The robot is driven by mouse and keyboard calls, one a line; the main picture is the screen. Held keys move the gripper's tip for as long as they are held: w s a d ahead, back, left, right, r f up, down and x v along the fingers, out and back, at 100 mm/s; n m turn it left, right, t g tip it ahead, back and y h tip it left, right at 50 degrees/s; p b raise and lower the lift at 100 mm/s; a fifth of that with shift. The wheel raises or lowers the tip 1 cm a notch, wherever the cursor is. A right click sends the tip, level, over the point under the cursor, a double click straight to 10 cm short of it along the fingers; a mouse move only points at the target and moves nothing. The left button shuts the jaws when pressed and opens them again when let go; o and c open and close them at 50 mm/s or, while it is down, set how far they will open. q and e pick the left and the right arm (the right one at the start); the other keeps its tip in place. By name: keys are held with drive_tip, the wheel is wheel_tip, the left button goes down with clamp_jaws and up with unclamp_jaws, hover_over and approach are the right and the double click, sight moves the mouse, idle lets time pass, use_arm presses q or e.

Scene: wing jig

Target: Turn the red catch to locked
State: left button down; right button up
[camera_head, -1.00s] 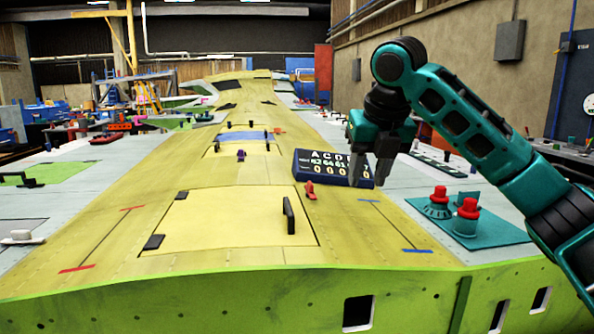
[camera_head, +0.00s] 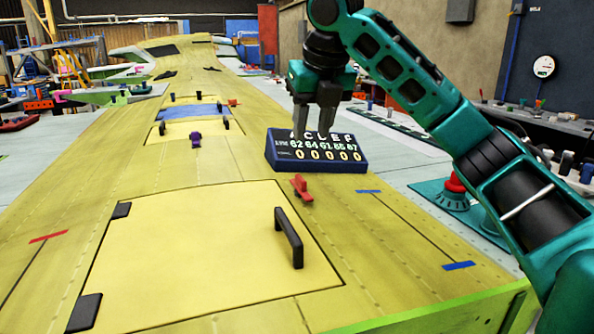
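The red catch (camera_head: 301,188) is a small red piece on the yellow wing skin, at the right edge of the large hatch panel (camera_head: 190,255), near its far right corner. My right gripper (camera_head: 314,122) points down beyond the catch, in front of or above the dark blue number board (camera_head: 316,160). Its two grey fingers are apart with nothing seen between them. It is not touching the catch. My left gripper is not in view.
A black handle (camera_head: 289,238) stands up from the hatch panel, nearer than the catch. Black hinges (camera_head: 121,210) lie on the panel's left edge. A purple catch (camera_head: 196,139) sits by a smaller hatch farther off. A red knob (camera_head: 455,184) is at the right, partly behind my arm.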

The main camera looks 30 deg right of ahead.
sight(302, 178)
drive_tip(key=x, duration=1.2)
drive_tip(key=shift+f, duration=0.15)
drive_tip(key=shift+c, duration=0.4)
clamp_jaws()
